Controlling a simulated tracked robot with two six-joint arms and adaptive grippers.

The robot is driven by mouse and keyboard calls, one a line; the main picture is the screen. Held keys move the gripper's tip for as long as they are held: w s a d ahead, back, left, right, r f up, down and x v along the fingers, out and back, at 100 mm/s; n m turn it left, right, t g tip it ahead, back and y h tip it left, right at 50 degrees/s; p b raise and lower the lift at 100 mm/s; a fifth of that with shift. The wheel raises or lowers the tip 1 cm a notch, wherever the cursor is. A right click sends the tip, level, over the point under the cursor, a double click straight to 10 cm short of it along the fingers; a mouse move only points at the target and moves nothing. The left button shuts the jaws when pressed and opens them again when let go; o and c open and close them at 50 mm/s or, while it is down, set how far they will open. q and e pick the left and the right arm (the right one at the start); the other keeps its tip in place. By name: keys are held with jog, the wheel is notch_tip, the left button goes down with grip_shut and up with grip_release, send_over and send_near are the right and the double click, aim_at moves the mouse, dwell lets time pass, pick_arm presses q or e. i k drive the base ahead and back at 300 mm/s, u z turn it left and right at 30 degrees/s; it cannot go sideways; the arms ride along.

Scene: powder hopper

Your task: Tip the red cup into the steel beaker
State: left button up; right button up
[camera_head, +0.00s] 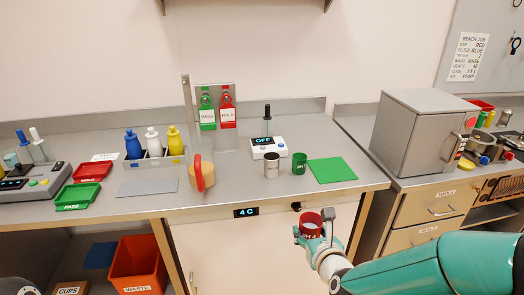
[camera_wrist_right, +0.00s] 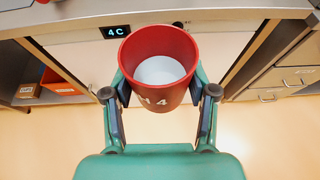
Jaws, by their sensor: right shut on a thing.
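The red cup (camera_head: 312,219) is held upright by my right gripper (camera_head: 314,232), in front of the bench's front edge and below the level of its top. In the right wrist view the fingers of my right gripper (camera_wrist_right: 160,92) are shut on both sides of the red cup (camera_wrist_right: 158,102). White material (camera_wrist_right: 160,71) shows inside the cup. The steel beaker (camera_head: 272,166) stands upright on the bench, up and left of the gripper and apart from it. My left gripper is not in view.
A green cup (camera_head: 299,164) stands right beside the beaker, and a green mat (camera_head: 333,171) lies further right. A scale reading OFF (camera_head: 268,149) is behind the beaker. A container with a red handle (camera_head: 201,174) stands left. A grey cabinet (camera_head: 412,135) is on the right counter.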

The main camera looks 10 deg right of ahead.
aim_at(271, 159)
jog(key=z, duration=0.05)
jog(key=i, duration=1.2)
jog(key=z, duration=0.05)
